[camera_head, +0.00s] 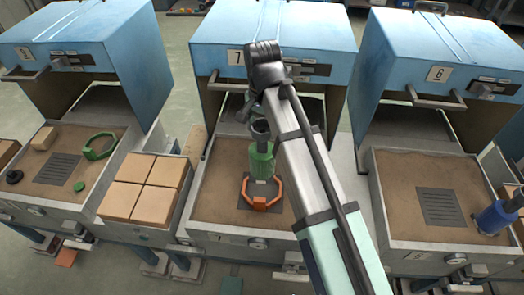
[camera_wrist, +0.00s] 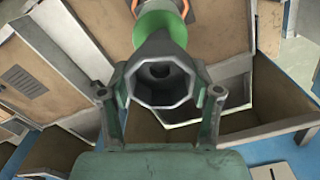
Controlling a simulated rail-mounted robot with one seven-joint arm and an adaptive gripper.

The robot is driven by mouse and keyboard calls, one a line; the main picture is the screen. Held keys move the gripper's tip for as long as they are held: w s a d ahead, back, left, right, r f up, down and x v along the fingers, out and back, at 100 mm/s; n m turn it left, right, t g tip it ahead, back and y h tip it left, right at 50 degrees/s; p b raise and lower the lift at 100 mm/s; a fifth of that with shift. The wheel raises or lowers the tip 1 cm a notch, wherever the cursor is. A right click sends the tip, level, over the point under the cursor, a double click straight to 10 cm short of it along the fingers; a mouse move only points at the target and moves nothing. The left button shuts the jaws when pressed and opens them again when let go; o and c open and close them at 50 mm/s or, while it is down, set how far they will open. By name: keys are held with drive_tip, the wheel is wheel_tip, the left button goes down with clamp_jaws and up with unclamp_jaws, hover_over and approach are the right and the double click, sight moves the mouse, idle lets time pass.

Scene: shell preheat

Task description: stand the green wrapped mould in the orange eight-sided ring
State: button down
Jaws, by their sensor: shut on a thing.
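The green wrapped mould (camera_head: 261,160) is about upright over the middle tray, with a grey eight-sided cup (camera_wrist: 163,78) at its top. My gripper (camera_wrist: 161,92) is shut on this cup, one finger on each side. In the wrist view the green body (camera_wrist: 160,28) hides most of the ring (camera_wrist: 184,9). My arm hides the area right of the mould.
The middle tray (camera_head: 212,207) stands before blue oven 7 (camera_head: 300,38). On the left are a tray with a green ring (camera_head: 99,146) and a black piece (camera_head: 14,177), and several tan blocks (camera_head: 140,185). The right tray (camera_head: 400,178) has a blue cylinder (camera_head: 494,217) at its edge.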

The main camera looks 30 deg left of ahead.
sight(262, 153)
drive_tip(key=shift+f+p, duration=1)
drive_tip(key=shift+f, duration=4.75)
drive_tip(key=shift+c, duration=1.2)
unclamp_jaws()
wheel_tip(262, 153, up, 13)
drive_tip(key=shift+f+b, duration=0.1)
drive_tip(key=shift+b, duration=1.15)
drive_tip(key=shift+f, duration=0.1)
